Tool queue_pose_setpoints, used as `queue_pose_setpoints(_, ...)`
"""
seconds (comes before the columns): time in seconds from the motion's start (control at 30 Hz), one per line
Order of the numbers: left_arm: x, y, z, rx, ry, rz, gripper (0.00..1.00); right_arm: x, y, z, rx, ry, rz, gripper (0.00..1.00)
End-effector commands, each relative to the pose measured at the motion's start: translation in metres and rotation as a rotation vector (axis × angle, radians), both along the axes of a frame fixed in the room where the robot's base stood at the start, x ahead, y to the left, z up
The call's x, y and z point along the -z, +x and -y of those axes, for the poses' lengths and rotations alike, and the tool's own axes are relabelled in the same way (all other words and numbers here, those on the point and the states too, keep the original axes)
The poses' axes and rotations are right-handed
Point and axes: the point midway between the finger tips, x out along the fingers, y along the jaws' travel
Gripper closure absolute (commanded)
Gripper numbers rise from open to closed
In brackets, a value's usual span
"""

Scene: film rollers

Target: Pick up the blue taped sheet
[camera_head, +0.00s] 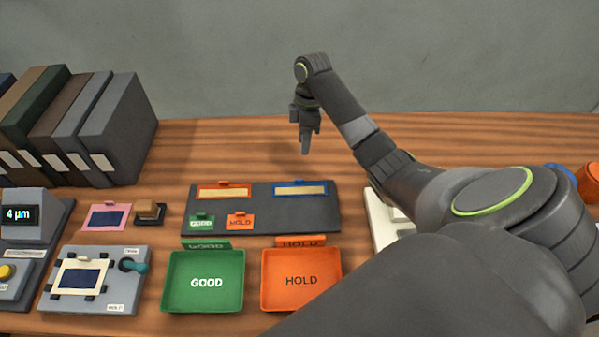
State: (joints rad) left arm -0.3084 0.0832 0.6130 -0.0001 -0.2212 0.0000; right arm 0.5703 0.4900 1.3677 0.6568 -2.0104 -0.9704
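Several things here could match the blue taped sheet. A cream sheet with a dark blue panel (80,277) lies on the grey plate of a small device at lower left, with dark pieces at its edges. A pink card with a dark blue panel (106,217) lies on the table behind it. A tan strip in a blue frame (300,188) lies on the dark board's right side. My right gripper (305,142) hangs pointing down above the table, behind the board and apart from these things. Its fingers show edge-on, so their opening is unclear. My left gripper is out of view.
A green GOOD tray (203,309) and an orange HOLD tray (300,306) stand at the front. The dark board (265,222) also carries an orange-framed strip (224,191). Several binders (125,130) stand at back left beside a display (20,215). My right arm covers the right side.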

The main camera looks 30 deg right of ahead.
Motion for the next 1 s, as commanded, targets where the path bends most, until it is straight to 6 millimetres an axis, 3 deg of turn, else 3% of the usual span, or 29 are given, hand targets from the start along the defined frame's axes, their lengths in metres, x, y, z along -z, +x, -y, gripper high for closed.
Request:
queue_pose_setpoints(0.03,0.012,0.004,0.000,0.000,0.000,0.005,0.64,0.014,-0.001,-0.001,0.000,0.000,0.000,0.66)
queue_pose_setpoints(0.23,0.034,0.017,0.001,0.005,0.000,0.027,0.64,0.040,-0.003,-0.005,0.000,0.000,-0.001,0.66)
queue_pose_setpoints(0.5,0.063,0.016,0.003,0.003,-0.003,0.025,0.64,0.072,-0.006,-0.010,0.000,0.000,0.000,0.66)
queue_pose_setpoints(0.77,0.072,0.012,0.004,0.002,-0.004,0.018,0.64,0.083,-0.007,-0.014,0.000,0.000,0.000,0.66)
queue_pose_setpoints(0.87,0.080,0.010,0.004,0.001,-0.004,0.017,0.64,0.095,-0.009,-0.017,0.000,0.000,-0.001,0.66)
queue_pose_setpoints(1.0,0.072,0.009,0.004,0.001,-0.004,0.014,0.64,0.113,-0.012,-0.022,0.001,0.002,-0.005,0.66)
